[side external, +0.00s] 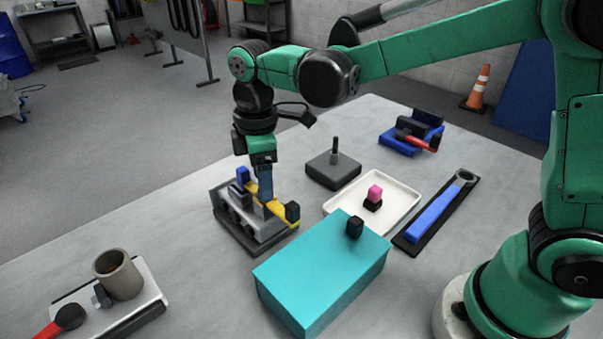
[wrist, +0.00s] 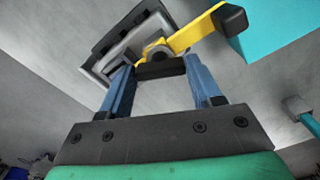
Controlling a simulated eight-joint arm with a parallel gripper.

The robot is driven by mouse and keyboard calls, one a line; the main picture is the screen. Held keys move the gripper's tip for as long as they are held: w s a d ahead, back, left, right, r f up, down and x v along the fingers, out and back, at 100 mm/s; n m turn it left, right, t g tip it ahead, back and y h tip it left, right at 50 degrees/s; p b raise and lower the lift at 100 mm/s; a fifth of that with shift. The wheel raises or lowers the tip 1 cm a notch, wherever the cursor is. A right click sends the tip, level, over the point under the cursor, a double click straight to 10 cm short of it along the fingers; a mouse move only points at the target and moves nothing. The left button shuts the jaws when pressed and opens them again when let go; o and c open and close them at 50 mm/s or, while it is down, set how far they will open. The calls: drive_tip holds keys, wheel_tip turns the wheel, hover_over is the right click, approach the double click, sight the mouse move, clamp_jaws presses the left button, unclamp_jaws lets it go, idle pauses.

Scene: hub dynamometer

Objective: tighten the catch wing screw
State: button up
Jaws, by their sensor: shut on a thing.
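The catch fixture (side external: 232,222) is a dark grey base with lighter grey blocks, on the table left of the teal box. A yellow catch bar (side external: 275,208) with a black knob (side external: 292,213) lies across its top. My gripper (side external: 266,198) points down onto the fixture. In the wrist view its two blue fingers (wrist: 160,75) are shut on a dark crosspiece (wrist: 161,69), which looks like the wing screw, beside a rounded grey part of the yellow bar (wrist: 190,35). The side view hides the screw behind the fingers, so its seating cannot be told.
The teal box (side external: 325,275) with a black knob stands close in front. A white tray (side external: 400,183) holds a pink-topped part (side external: 374,194). A blue-handled wrench (side external: 432,215), a grey pegged block (side external: 333,172) and a cylinder fixture (side external: 119,276) stand around. The table's left middle is clear.

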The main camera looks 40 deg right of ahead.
drive_tip(key=m, duration=0.4)
drive_tip(key=shift+m, duration=0.3)
drive_tip(key=m, duration=0.3)
drive_tip(key=shift+m, duration=0.4)
drive_tip(key=m, duration=1)
drive_tip(key=shift+m, duration=0.4)
drive_tip(key=m, duration=0.8)
drive_tip(key=shift+m, duration=1.7)
drive_tip(key=o, duration=1.3)
